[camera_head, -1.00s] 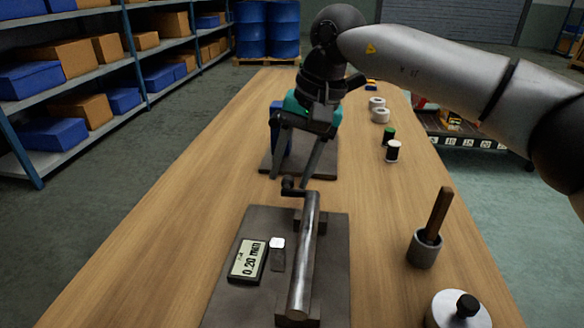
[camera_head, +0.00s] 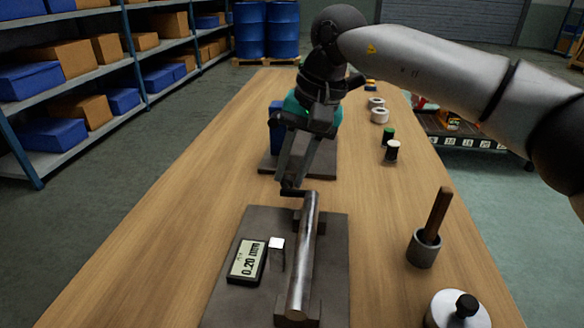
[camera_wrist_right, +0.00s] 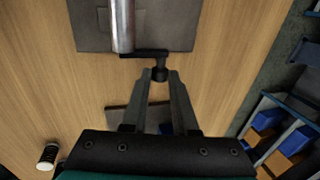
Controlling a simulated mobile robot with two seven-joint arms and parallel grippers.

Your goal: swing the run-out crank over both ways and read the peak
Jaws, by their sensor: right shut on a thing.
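A steel shaft (camera_head: 303,255) lies in supports on a dark base plate (camera_head: 333,225) on the bench. The dark run-out crank (camera_head: 291,192) is at the shaft's far end; its arm (camera_wrist_right: 140,54) and knob (camera_wrist_right: 160,74) show in the right wrist view. My right gripper (camera_head: 290,182) is shut on the crank's knob, and its fingertips (camera_wrist_right: 162,78) are on either side of it. The readout (camera_head: 246,261) left of the shaft shows 0.20 mm. My left gripper is not in view.
A grey cup with a wooden-handled tool (camera_head: 424,248) and a round white item with a black knob (camera_head: 458,310) stand at right. Spools (camera_head: 391,151) and white rolls (camera_head: 379,115) sit farther back. The bench's left side is clear.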

